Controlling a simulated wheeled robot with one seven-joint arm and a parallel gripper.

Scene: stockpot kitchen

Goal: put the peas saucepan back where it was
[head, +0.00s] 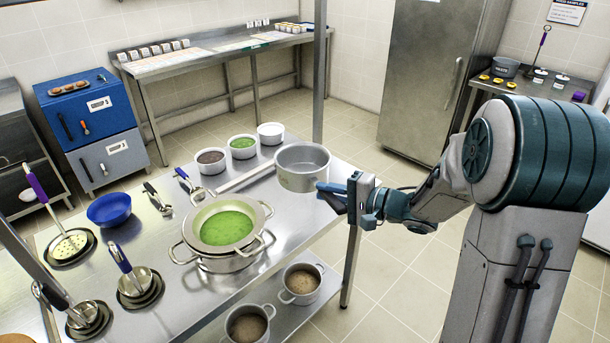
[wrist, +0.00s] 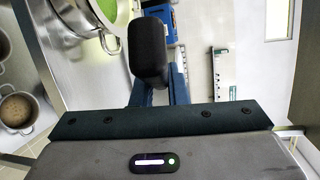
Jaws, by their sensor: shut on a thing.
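The steel saucepan (head: 302,178) is upright at the far right corner of the steel table, with its long handle (head: 245,178) pointing left. Its inside looks bare grey. My gripper (head: 328,192) is at its right side, shut on it; the exact grip is partly hidden. In the wrist view a dark rounded grip (wrist: 148,48) stands between my fingers and covers what lies behind. I cannot tell whether the saucepan's base touches the table. A stockpot (head: 224,262) with a strainer holding green contents (head: 227,228) stands left of the saucepan.
White tubs (head: 242,147) stand behind the saucepan. A blue bowl (head: 109,209) and ladles (head: 139,286) are at the left. A table post (head: 319,75) rises behind the saucepan. Pots (head: 301,283) sit on the lower shelf. A side counter with a small pot (head: 505,67) is at the back right.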

